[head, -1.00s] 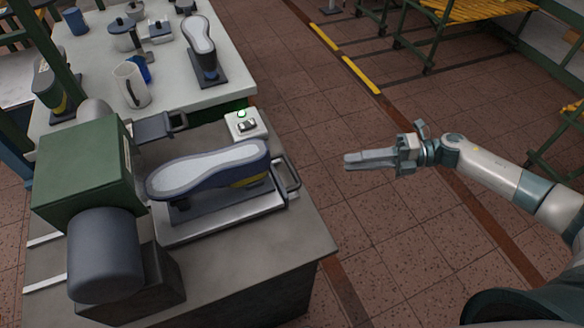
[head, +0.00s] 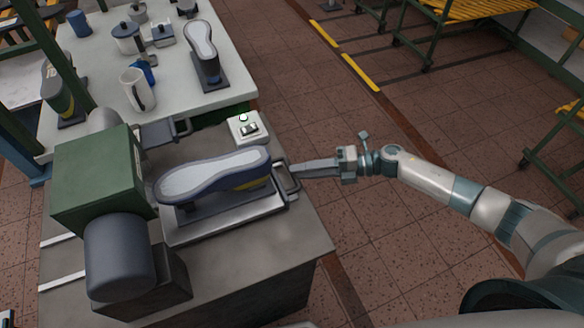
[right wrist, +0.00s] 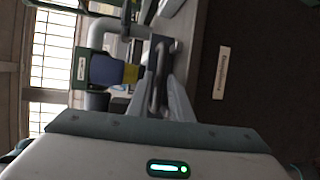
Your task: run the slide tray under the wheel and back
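The slide tray (head: 225,221) lies on the grey bench in front of the wheel machine. It carries a dark blue shoe last with its pale sole (head: 212,174) facing up. A loop handle (head: 285,180) sticks out from the tray's right end. My right gripper (head: 292,168) is at this handle, coming from the right. In the right wrist view the handle (right wrist: 158,85) stands between the two fingers, which look apart. Whether they touch it I cannot tell. The machine has a green housing (head: 100,180) and a dark grey drum (head: 118,255). My left gripper does not show.
A switch box (head: 246,129) with a lamp stands behind the tray. A second handle (head: 183,127) is left of it. A white table (head: 185,88) behind holds another last (head: 203,45), a mug (head: 136,88) and pots. Open tiled floor lies to the right.

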